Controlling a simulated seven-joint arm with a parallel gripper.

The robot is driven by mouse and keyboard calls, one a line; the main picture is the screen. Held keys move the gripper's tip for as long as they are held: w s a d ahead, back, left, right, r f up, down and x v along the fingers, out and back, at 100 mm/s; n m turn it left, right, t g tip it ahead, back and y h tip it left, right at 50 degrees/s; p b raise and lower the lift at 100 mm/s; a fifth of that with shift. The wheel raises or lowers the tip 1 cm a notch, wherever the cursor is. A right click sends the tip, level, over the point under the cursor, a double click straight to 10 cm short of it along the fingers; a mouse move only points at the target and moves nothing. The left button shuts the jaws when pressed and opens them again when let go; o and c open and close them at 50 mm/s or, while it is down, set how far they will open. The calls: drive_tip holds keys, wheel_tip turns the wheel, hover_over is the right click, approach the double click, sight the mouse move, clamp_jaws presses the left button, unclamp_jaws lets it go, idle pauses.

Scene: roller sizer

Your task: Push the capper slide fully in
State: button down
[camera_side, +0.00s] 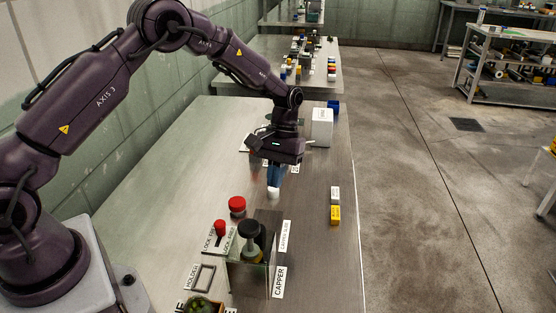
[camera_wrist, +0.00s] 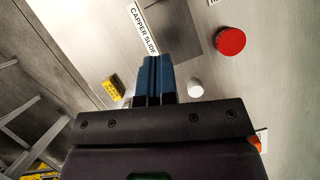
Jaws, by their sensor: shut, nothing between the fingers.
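The capper (camera_side: 262,226) stands upright at the near part of the bench, with dark panels and a black-topped bottle (camera_side: 251,240) in it. Its CAPPER SLIDE label (camera_side: 285,235) lies along its right side; the label also shows in the wrist view (camera_wrist: 142,30), beside a grey plate (camera_wrist: 178,22). I cannot tell which part is the slide or how far in it sits. My gripper (camera_side: 274,184) points down beyond the capper, apart from it. Its blue fingers (camera_wrist: 154,62) are closed together and empty. A small white round piece (camera_wrist: 195,88) is beside them.
A red round piece (camera_side: 237,205) and a red knob (camera_side: 220,228) by LOCK and FREE labels are left of the capper. A white container (camera_side: 321,128) is behind. The bench's left middle is clear.

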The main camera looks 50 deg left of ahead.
wheel_tip(320, 180, up, 3)
drive_tip(key=w+a, duration=0.2)
drive_tip(key=x, duration=0.9)
drive_tip(key=shift+d, duration=0.15)
drive_tip(key=shift+s+d+f, duration=0.1)
drive_tip(key=shift+s+d, duration=0.3)
drive_tip(key=shift+s, duration=0.2)
drive_tip(key=shift+s+d+f, duration=0.15)
drive_tip(key=shift+s+d, duration=0.2)
drive_tip(key=shift+s, duration=0.25)
drive_tip(key=shift+s+d, duration=0.35)
drive_tip(key=shift+s, duration=0.25)
